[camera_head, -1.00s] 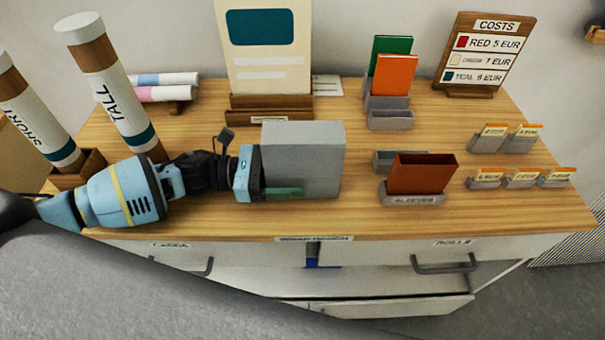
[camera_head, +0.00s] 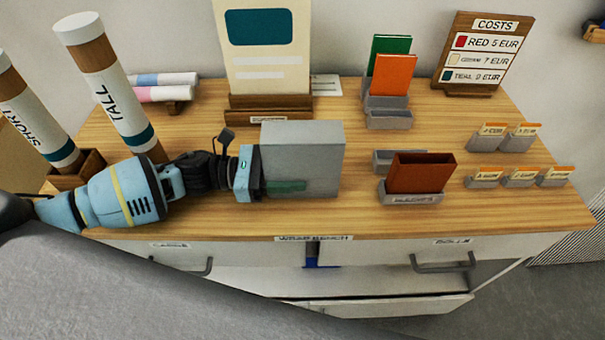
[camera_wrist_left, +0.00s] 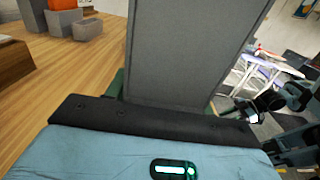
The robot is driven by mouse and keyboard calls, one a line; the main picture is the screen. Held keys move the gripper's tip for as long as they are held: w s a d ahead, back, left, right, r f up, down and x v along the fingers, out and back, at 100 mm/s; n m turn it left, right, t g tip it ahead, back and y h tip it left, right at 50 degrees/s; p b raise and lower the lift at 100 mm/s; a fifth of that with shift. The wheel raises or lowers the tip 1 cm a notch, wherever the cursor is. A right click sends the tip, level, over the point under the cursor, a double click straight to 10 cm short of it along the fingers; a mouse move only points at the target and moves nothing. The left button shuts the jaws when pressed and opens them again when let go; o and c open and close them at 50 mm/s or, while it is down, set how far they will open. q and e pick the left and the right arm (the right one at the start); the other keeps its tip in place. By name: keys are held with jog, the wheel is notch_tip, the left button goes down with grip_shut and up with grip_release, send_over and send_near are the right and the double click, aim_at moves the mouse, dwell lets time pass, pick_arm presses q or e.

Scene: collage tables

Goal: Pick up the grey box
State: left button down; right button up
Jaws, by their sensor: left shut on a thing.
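In the left wrist view the box (camera_wrist_left: 190,50) rises tall right in front of the gripper's palm. The fingers there are mostly hidden. I cannot tell whether the box's base touches the bench.
A brown-red sleeve (camera_head: 421,172) stands in a grey holder right of the box. A cream board (camera_head: 262,75) in a wooden stand is behind it. Tall tubes (camera_head: 104,80) stand behind my left arm. Small card holders (camera_head: 520,177) are at the right. Bare bench lies between box and sleeve.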

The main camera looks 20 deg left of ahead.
pick_arm(q)
jog(key=shift+r, duration=0.15)
jog(key=shift+r, duration=1.75)
jog(key=s+d, duration=0.2)
jog(key=s, duration=0.5)
jog(key=s+d+r, duration=0.1)
jog(key=s+d, duration=0.2)
jog(key=s, duration=0.5)
jog(key=shift+r+b, duration=0.15)
jog(key=shift+b, duration=0.2)
jog(key=shift+s, duration=0.1)
